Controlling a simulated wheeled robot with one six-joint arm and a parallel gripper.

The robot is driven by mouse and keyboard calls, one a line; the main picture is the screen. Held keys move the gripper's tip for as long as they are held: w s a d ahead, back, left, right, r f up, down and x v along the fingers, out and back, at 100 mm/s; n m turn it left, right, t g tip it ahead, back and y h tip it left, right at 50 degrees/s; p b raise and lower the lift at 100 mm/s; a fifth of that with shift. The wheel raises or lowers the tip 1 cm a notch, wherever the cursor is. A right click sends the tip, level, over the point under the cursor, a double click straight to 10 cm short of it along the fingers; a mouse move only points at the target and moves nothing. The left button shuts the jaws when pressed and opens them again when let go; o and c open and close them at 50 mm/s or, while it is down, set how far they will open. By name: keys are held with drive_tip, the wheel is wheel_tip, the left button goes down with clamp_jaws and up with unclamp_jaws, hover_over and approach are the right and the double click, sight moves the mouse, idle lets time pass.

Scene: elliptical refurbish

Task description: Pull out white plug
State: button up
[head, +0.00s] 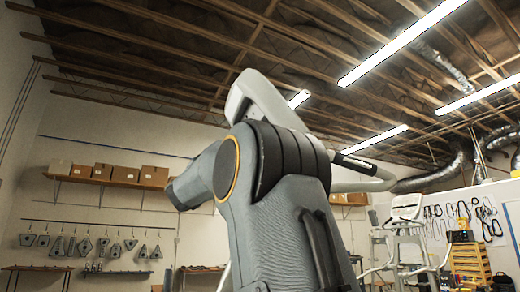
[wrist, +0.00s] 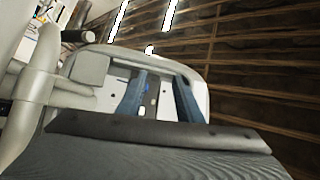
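My gripper (wrist: 160,82) shows in the wrist view as two blue-grey fingers, spread apart, with nothing seen clamped between them. The fingers overlap the pale open housing (wrist: 98,99) of a machine's console; I cannot tell whether they touch it. Between the fingers is a small pale piece (wrist: 142,111), possibly the white plug, but it is too small and blurred to be sure. A bit of blue shows beside the left finger. In the head view my own grey arm hides the gripper and most of the console.
A pale handlebar (wrist: 38,95) runs close along the left in the wrist view. In the head view a white exercise machine (head: 405,235), a yellow drawer stack (head: 470,262) and a shelf of cardboard boxes (head: 125,174) stand farther back.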

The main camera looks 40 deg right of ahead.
drive_tip(key=s+d+r+m+g+h, duration=0.35)
drive_tip(key=s+r+m+g, duration=0.25)
drive_tip(key=s+m+g, duration=0.3)
drive_tip(key=d+r+g+p, duration=0.1)
drive_tip(key=d+r+p, duration=0.2)
drive_tip(key=d, duration=0.3)
drive_tip(key=shift+w+d+r, duration=0.35)
drive_tip(key=shift+w+r, duration=0.1)
drive_tip(key=shift+r, duration=0.2)
